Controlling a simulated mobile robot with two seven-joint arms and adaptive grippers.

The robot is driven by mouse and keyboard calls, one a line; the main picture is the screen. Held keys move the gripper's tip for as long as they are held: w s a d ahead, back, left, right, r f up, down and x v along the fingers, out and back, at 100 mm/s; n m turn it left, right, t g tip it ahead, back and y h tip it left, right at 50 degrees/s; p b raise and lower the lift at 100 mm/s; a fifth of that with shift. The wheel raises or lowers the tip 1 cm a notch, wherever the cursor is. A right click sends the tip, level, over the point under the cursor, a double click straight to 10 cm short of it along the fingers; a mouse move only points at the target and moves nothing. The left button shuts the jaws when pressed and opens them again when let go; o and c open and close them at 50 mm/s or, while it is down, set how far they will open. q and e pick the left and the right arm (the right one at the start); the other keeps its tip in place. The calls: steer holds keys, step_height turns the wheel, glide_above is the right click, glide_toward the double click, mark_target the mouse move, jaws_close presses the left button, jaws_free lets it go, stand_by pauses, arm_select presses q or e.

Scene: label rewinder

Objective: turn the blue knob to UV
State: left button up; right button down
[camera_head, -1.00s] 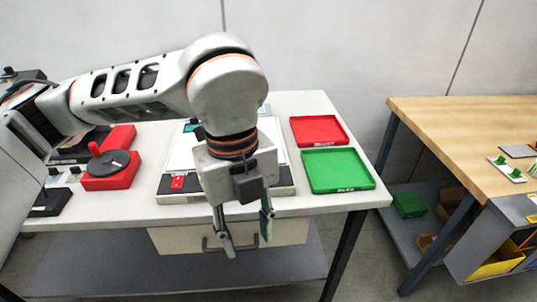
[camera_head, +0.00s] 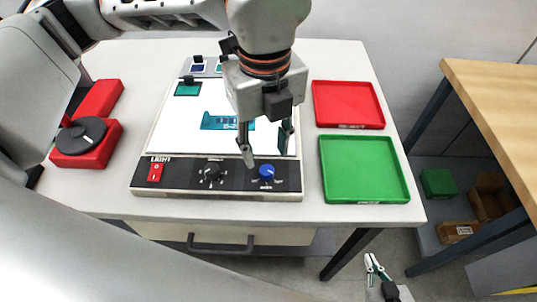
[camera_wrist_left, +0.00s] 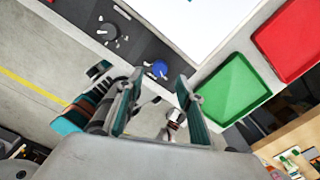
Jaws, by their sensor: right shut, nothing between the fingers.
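The blue knob (camera_head: 266,171) sits at the right of the black front panel of the light box (camera_head: 140,182). It also shows in the left wrist view (camera_wrist_left: 160,68), just beyond and between my left fingertips. Its label is too small to read, and its setting cannot be told. My left gripper (camera_head: 266,143) is open and empty, pointing down above the box's lit surface near the knob, apart from it. My right gripper (camera_head: 373,266) is shut and empty, low at the front right, beyond the table's front edge.
A black knob (camera_head: 212,173) and a red light switch (camera_head: 155,172) share the panel. A teal piece (camera_head: 226,122) lies on the lit surface. Red (camera_head: 347,104) and green (camera_head: 364,169) trays stand right of the box. A red device with a black disc (camera_head: 82,137) stands left.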

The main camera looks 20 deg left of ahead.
mark_target(266, 169)
arm_select(q)
steer(key=shift+f, duration=2.8)
jaws_close()
